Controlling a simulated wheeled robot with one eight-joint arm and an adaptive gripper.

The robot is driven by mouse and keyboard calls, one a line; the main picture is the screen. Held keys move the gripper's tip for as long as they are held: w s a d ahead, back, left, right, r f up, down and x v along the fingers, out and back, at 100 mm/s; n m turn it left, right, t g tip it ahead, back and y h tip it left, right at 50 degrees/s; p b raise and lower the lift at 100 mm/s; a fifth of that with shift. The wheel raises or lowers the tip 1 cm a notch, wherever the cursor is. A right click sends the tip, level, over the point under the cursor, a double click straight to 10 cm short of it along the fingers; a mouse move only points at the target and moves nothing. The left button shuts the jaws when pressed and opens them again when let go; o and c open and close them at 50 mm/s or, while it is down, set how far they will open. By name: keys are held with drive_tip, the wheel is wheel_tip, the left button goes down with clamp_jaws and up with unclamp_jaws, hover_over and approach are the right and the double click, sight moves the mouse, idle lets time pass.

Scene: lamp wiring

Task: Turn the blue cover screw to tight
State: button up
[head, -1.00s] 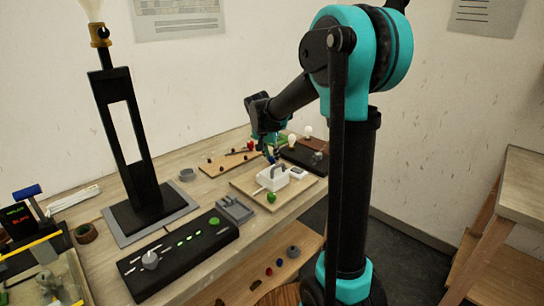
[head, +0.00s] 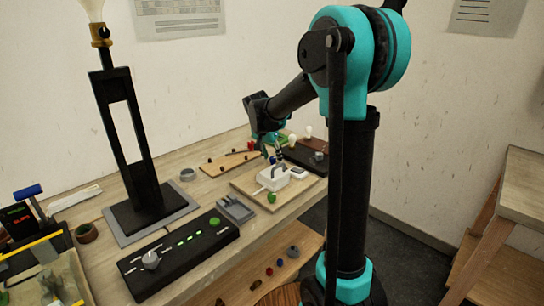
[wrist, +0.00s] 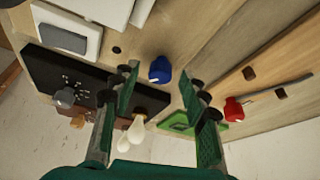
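The blue cover screw (wrist: 160,69) shows in the wrist view as a short blue knob over the wood, between and slightly beyond my fingertips. My gripper (wrist: 158,78) is open, with a finger on each side and a visible gap to the knob. In the head view my gripper (head: 274,150) points down just behind the white box (head: 270,180) on the tan board (head: 247,188). The screw is small there, and its contact with the fingers cannot be made out.
A green knob (head: 272,197) sits on the board's front. The lamp stand (head: 130,150) is farther left.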

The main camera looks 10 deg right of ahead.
drive_tip(key=shift+r, duration=0.1)
drive_tip(key=v, duration=1.1)
drive_tip(key=shift+s+r, duration=0.2)
drive_tip(key=shift+r, duration=0.15)
drive_tip(key=shift+a, duration=0.1)
